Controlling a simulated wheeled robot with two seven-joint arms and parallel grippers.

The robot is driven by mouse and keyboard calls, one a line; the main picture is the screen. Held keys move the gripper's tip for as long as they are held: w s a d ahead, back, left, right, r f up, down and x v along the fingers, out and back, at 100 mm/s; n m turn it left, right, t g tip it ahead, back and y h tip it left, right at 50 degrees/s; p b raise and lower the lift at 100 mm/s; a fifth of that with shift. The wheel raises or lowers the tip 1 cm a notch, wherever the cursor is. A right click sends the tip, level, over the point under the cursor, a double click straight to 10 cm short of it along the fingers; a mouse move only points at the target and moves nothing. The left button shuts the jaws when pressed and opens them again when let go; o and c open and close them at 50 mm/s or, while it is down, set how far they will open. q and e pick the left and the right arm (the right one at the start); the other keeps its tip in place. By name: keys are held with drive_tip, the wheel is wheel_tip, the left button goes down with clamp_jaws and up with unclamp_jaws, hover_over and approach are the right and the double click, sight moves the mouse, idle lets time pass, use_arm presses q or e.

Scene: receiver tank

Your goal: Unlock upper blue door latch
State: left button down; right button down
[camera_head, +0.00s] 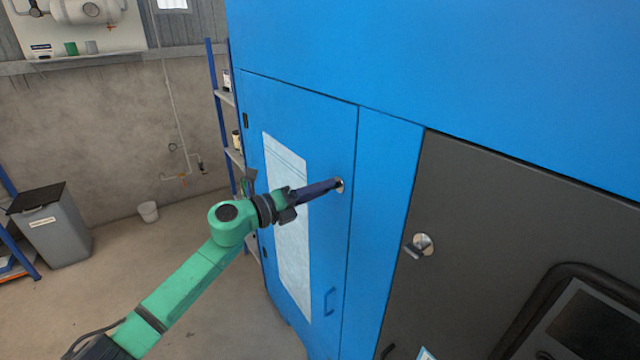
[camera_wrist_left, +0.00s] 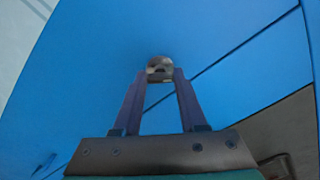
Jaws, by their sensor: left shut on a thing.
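The blue door (camera_head: 330,135) of the large blue cabinet appears shut, with a white sheet on its face. Its upper latch (camera_head: 340,185) is a small round metal piece near the door's right edge. In the left wrist view the latch (camera_wrist_left: 159,68) sits between the fingertips, which partly hide it. My left gripper (camera_head: 337,184) reaches the latch from the left and is shut on it; in the left wrist view the gripper (camera_wrist_left: 160,78) has its two dark fingers on either side of the latch. My right gripper is not in view.
A dark grey panel with another round metal latch (camera_head: 421,245) is right of the blue door. A blue handle (camera_head: 330,301) is low on the door. A shelf rack (camera_head: 228,97) stands behind the cabinet. The floor between is clear.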

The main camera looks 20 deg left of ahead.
use_arm(q)
drive_tip(key=shift+a+n+p, duration=0.1)
drive_tip(key=shift+n+p, duration=1.95)
drive_tip(key=shift+n, duration=1.55)
drive_tip(key=shift+c, duration=2.3)
unclamp_jaws()
drive_tip(key=shift+f, duration=0.1)
drive_tip(key=shift+a, duration=0.1)
drive_tip(key=b+v, duration=0.6)
drive_tip(key=v, duration=0.8)
drive_tip(key=shift+s, duration=0.2)
